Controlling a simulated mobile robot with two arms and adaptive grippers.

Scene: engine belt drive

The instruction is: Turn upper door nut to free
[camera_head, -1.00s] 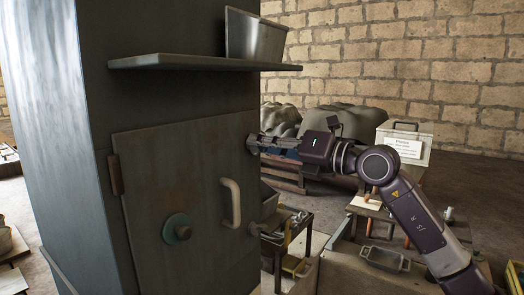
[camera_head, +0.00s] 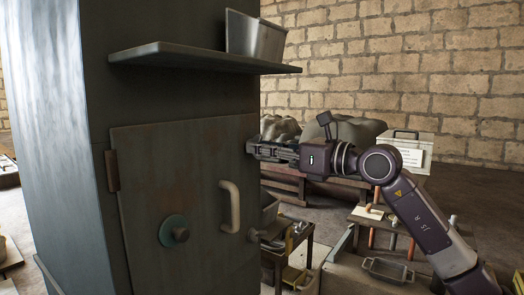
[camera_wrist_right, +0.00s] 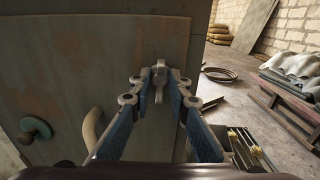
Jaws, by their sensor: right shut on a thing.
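The cabinet door (camera_head: 205,200) is closed, with a curved pale handle (camera_head: 233,206) and a round green knob (camera_head: 174,231). My right gripper (camera_head: 253,148) is at the door's upper right edge, its fingers pointing left. In the right wrist view, the upper door nut (camera_wrist_right: 160,75), a grey winged piece, sits between the fingertips of my right gripper (camera_wrist_right: 160,84), which is shut on it. In the head view the fingers hide this nut. A lower door nut (camera_head: 253,235) shows below, at the door's right edge. My left gripper is not in view.
A shelf (camera_head: 200,57) with a metal bin (camera_head: 256,37) juts out above the door. Right of the cabinet stand a small cart (camera_head: 297,235), a pallet with grey sacks (camera_head: 340,130) and a lidded box (camera_head: 410,147).

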